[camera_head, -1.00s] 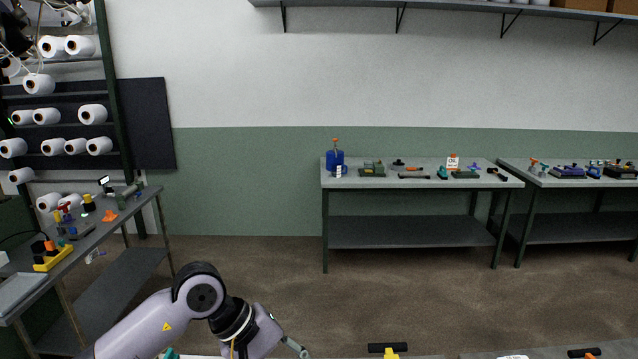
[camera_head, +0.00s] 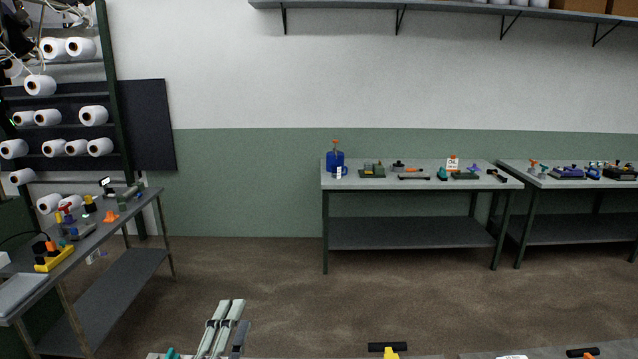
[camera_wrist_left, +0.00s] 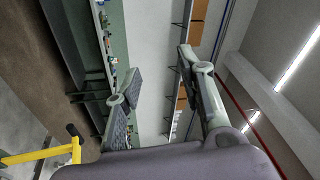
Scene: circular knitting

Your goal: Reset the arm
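My left gripper (camera_head: 230,303) shows at the bottom of the head view, left of centre, with its pale fingers pointing up. In the left wrist view its two fingers (camera_wrist_left: 160,60) stand apart with nothing between them, so it is open and empty. Most of my left arm is outside the head view. My right gripper is in neither view.
A near table's edge shows at the bottom, with a black-handled yellow object (camera_head: 388,349). A workbench (camera_head: 345,190) with tools stands by the far wall, another (camera_head: 535,182) to its right. A side table (camera_head: 135,211) and yarn rack (camera_head: 118,130) stand left. Floor between is clear.

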